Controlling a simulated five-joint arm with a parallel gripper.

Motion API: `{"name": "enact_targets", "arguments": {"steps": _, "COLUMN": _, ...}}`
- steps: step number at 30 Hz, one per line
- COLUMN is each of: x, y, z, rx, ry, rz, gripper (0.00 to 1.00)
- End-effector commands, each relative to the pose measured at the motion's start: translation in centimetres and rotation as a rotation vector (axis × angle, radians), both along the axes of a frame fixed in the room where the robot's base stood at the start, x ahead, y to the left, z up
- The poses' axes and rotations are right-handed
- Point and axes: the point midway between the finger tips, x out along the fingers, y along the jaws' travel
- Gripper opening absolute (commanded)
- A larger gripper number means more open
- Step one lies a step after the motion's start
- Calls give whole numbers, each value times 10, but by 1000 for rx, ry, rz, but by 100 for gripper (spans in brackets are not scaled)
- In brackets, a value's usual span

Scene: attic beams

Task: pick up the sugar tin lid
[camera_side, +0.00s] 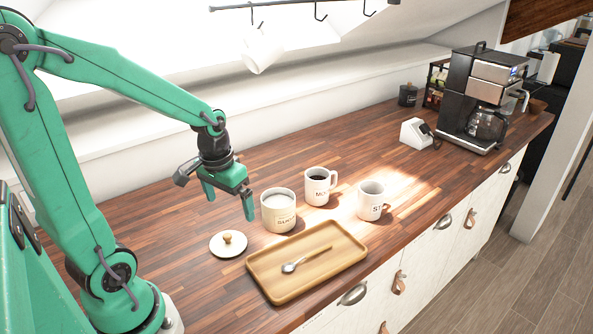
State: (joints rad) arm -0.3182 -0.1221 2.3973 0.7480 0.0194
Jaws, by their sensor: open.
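The sugar tin lid (228,244) is a round, cream-coloured disc with a small wooden knob. It lies flat on the wooden counter, left of the open sugar tin (278,211), which is full of white contents. My green gripper (229,204) is open and empty. In the picture it is above the lid and left of the tin, with its fingers pointing down. It appears apart from both, though its exact height over the counter is hard to tell.
A wooden tray (259,270) with a spoon (306,260) lies right of the lid. A mug of dark liquid (320,187) and another mug (371,201) stand right of the tin. A coffee machine (481,97) stands at the far right. The counter (170,225) left of the lid is clear.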

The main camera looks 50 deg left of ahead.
Motion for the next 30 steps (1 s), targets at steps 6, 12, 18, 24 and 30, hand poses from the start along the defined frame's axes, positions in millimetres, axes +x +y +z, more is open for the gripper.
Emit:
{"name": "enact_targets", "arguments": {"steps": 6, "x": -2, "y": 22, "z": -34, "rx": -29, "ry": 81, "rz": 67, "gripper": 100}}
{"name": "enact_targets", "arguments": {"steps": 12, "x": -4, "y": 30, "z": -48, "rx": -42, "ry": 109, "rz": 93, "gripper": 100}}
{"name": "enact_targets", "arguments": {"steps": 18, "x": -4, "y": 31, "z": -49, "rx": -43, "ry": 111, "rz": 95, "gripper": 100}}
{"name": "enact_targets", "arguments": {"steps": 24, "x": -4, "y": 30, "z": -59, "rx": -44, "ry": 114, "rz": 94, "gripper": 100}}
{"name": "enact_targets", "arguments": {"steps": 30, "x": -4, "y": 30, "z": -72, "rx": -43, "ry": 112, "rz": 94, "gripper": 100}}
